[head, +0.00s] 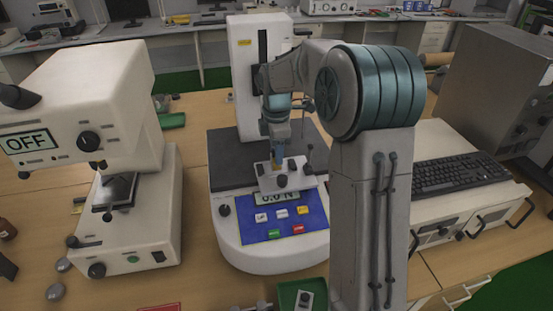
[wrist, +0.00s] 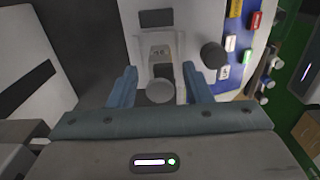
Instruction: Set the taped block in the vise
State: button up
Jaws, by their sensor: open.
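The vise (head: 285,177) is a pale clamp with dark knobs on the tester's platform, just behind its display. In the wrist view the vise (wrist: 180,18) shows a black knob at its right. My gripper (head: 277,157) is directly above the vise, pointing down. In the wrist view my gripper (wrist: 160,80) has its blue fingers apart, either side of a pale grey piece with a round grey end. I cannot tell whether that piece is the taped block or part of the vise. A small orange patch shows by the fingertips in the head view; tape is not clearly visible.
The tester's column (head: 247,80) rises behind my gripper. A white instrument reading OFF (head: 85,100) stands at left. A keyboard (head: 460,174) lies at right. A green tray (head: 288,296) with a small pale item (head: 305,299) sits at the front edge.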

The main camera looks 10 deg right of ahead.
notch_tip(320, 180, up, 8)
jog(key=shift+f, duration=0.2)
jog(key=shift+s+r, duration=0.1)
jog(key=shift+r, duration=0.2)
jog(key=shift+s+r, duration=0.15)
jog(key=shift+s, duration=0.15)
jog(key=s+f+m+t, duration=0.1)
jog(key=s+f+m, duration=0.1)
jog(key=s+m, duration=0.7)
jog(key=s+f+m+t, duration=0.2)
jog(key=s+m, duration=0.7)
jog(key=s, duration=0.9)
jog(key=shift+s+f, duration=0.15)
jog(key=shift+f, duration=0.05)
